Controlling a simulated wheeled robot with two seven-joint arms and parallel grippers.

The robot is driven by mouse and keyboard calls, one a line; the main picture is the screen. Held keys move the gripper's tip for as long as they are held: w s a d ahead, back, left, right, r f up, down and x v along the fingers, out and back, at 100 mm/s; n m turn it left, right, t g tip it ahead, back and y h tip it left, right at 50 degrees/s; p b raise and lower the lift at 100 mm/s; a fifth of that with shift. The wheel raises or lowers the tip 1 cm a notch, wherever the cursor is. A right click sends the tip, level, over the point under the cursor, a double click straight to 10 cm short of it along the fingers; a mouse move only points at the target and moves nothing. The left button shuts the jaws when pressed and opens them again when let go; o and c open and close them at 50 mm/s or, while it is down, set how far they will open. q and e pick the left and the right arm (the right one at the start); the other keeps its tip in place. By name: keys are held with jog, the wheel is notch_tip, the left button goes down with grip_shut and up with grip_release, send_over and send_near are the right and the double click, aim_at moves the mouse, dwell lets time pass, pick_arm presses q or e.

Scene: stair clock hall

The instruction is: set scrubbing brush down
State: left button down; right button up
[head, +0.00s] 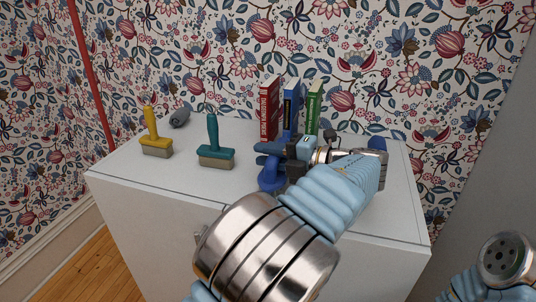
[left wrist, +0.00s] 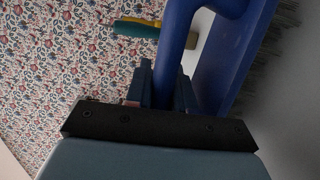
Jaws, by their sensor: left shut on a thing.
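The scrubbing brush (head: 269,180) is blue, and my left gripper (head: 275,156) is shut on its handle. In the left wrist view the blue brush (left wrist: 238,55) fills the right side, with its handle between the fingers (left wrist: 162,88) and dark bristles along its right side. In the head view the gripper and arm hide much of the brush. The brush is over the white cabinet top (head: 220,184), near its front edge; I cannot tell whether it touches the top.
A teal brush (head: 213,135) and a yellow brush (head: 151,130) stand to the left, with a dark grey object (head: 180,117) behind. Red (head: 269,108), blue (head: 291,108) and green (head: 313,108) books stand behind my gripper. A small blue thing (head: 377,143) shows beyond my wrist. Bare top lies front left.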

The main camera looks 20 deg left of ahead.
pick_arm(q)
jog(key=shift+f, duration=0.1)
jog(key=c, duration=1)
grip_release()
jog(key=shift+d, duration=0.15)
jog(key=v, duration=1.1)
jog(key=shift+s+d, duration=0.1)
jog(key=shift+d, duration=0.25)
jog(key=shift+s, duration=0.1)
